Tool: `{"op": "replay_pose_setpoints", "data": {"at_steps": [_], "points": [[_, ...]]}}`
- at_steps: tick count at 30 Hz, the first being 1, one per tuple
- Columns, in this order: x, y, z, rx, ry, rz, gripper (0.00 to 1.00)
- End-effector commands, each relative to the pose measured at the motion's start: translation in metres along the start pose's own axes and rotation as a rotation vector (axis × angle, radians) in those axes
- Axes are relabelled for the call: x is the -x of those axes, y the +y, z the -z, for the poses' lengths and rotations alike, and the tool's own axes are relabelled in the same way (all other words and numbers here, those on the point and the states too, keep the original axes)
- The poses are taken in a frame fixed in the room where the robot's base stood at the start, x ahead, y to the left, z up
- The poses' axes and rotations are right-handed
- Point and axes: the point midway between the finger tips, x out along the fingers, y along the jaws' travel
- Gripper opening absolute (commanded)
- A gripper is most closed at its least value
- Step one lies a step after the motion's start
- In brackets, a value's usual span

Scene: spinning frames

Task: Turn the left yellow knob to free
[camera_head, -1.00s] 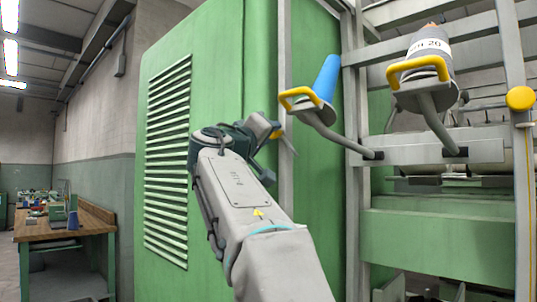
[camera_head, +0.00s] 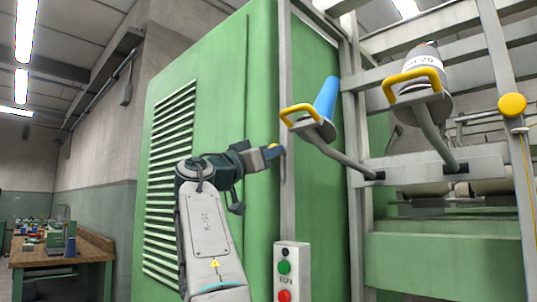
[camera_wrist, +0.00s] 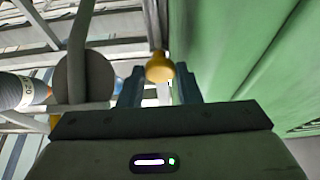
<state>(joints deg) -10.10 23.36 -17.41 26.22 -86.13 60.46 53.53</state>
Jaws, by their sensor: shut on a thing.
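The left yellow knob (camera_wrist: 160,68) shows in the wrist view between my two fingers, with a narrow stem above it. Another yellow knob (camera_head: 512,105), round, sits on a post at the far right of the head view. The fingers hide most of the left knob in the head view.
A button box (camera_head: 291,270) with black, green and red buttons stands below my gripper. The green cabinet (camera_head: 215,100) is close by.

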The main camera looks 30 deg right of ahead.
Motion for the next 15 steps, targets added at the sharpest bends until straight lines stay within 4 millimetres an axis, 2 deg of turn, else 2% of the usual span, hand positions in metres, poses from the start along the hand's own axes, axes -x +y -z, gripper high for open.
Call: {"op": "replay_pose_setpoints", "data": {"at_steps": [15], "points": [[-0.0002,-0.001,-0.001,-0.028,-0.002,-0.01,0.08]]}}
